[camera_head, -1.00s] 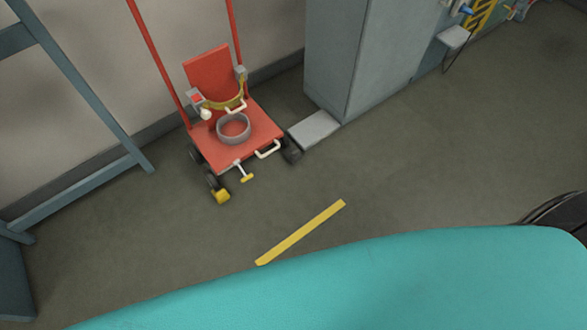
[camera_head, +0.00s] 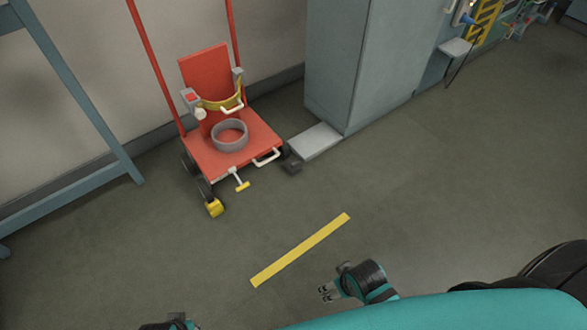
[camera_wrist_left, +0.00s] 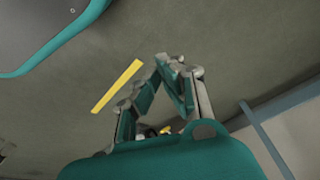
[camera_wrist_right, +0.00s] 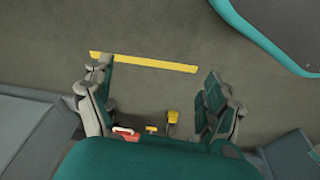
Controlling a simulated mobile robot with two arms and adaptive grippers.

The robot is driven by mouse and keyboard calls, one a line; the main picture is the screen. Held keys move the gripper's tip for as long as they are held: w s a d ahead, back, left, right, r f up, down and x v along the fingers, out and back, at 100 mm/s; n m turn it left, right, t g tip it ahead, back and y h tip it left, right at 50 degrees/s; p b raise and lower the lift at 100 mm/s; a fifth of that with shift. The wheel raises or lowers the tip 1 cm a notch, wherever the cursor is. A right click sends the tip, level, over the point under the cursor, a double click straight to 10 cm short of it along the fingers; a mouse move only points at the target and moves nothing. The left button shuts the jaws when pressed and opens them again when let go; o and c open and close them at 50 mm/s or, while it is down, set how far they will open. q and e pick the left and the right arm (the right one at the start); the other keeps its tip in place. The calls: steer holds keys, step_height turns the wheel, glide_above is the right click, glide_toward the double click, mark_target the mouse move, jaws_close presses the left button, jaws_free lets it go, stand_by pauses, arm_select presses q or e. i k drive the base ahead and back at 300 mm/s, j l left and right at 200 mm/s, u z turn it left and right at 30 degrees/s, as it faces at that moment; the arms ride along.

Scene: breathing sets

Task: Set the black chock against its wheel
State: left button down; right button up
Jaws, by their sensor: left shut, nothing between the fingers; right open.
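The red trolley (camera_head: 244,150) stands by the wall. A small dark block, seemingly the black chock (camera_head: 292,167), lies on the floor at its front right corner, close to the dark right wheel (camera_head: 285,151). I cannot tell if they touch. A yellow chock (camera_head: 214,208) is at the front left wheel (camera_head: 204,188); yellow also shows in the right wrist view (camera_wrist_right: 172,117). My right gripper (camera_head: 326,292) is open and empty above the floor, well short of the trolley. My left gripper (camera_wrist_left: 168,60) is shut and empty; only a bit of that arm shows at the head view's bottom edge.
A grey cabinet (camera_head: 345,60) with a flat grey plate (camera_head: 315,141) at its foot stands right of the trolley. A blue-grey frame (camera_head: 85,100) is at the left. A yellow floor stripe (camera_head: 300,250) crosses the open floor in front of the trolley.

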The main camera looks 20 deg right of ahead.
mark_target(292, 168)
steer(key=i+l+z, duration=0.15)
steer(key=i, duration=0.4)
steer(key=i+l+z, duration=0.2)
steer(key=i, duration=0.3)
